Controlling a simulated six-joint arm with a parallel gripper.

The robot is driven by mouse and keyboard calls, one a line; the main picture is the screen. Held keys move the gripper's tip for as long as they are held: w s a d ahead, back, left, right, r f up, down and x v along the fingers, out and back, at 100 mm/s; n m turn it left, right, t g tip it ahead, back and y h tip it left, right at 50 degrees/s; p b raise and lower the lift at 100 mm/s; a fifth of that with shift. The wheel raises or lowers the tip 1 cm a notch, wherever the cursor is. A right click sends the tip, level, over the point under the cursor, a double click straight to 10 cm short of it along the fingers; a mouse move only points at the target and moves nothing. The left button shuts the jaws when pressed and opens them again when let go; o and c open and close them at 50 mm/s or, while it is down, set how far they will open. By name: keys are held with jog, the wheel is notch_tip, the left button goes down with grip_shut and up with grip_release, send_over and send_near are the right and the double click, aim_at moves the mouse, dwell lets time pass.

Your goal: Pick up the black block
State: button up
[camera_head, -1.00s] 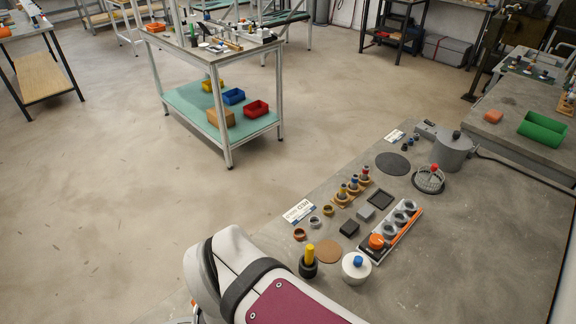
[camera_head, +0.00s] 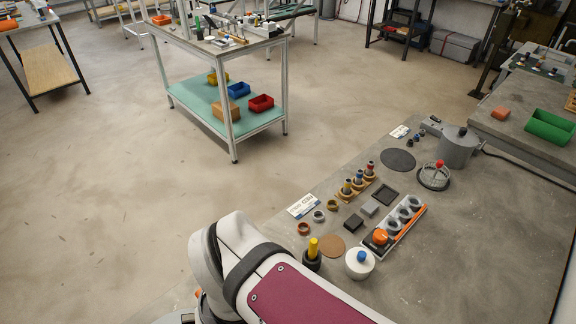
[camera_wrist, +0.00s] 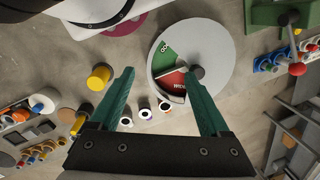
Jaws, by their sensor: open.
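The black block (camera_head: 354,221) is a small dark square block lying flat on the grey bench in the head view. A smaller grey block (camera_head: 369,208) lies just behind it to the right, and a black square frame (camera_head: 385,195) lies beyond that. My gripper (camera_wrist: 160,74) shows in the wrist view with its two green fingers spread wide and nothing held between them. It is out of sight in the head view. I cannot make out the black block for certain in the wrist view.
Near the block are an orange-and-white rack (camera_head: 396,231), a white pot with a blue knob (camera_head: 360,265), a yellow-topped black holder (camera_head: 313,254) and a brown disc (camera_head: 331,246). A large round plate (camera_wrist: 222,60) with green and red sectors shows in the wrist view. The bench's right front is clear.

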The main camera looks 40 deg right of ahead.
jog(key=w+d+n+h, duration=0.1)
jog(key=w+d+n, duration=0.5)
jog(key=w+d, duration=0.2)
jog(key=n+h, duration=0.4)
jog(key=n, duration=1.3)
send_over(354, 221)
jog(key=a, duration=0.4)
notch_tip(354, 221, down, 6)
jog(key=f, duration=0.1)
jog(key=x, duration=1.5)
jog(key=shift+w+a+f, duration=0.1)
jog(key=shift+w+a, duration=0.05)
jog(key=shift+a, duration=0.1)
grip_shut()
